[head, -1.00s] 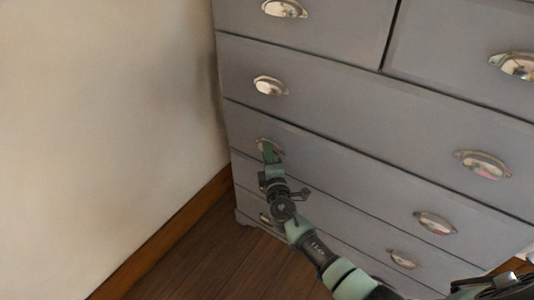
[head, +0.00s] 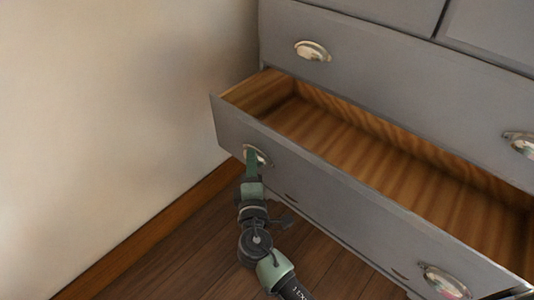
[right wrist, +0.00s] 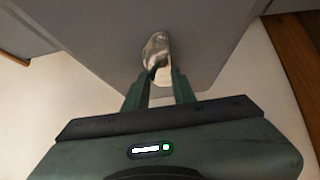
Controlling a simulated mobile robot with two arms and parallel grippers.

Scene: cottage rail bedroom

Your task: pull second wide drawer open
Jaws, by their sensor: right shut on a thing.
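The grey dresser's second wide drawer (head: 320,178) stands well open in the head view, and its bare wooden inside shows empty where visible. It has a silver cup handle (head: 263,157) at its left and another cup handle (head: 444,281) at its right. My right gripper (head: 251,157) is shut on the left handle, at the front of the drawer. In the right wrist view, the two green fingers (right wrist: 160,82) reach up to the handle (right wrist: 157,46) and cover its lower part. My left gripper is not in view.
The first wide drawer (head: 400,85) above is shut. A cream wall (head: 110,120) with a wooden baseboard (head: 150,235) runs close along the left. Dark wooden floor (head: 190,255) is free in front of the dresser.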

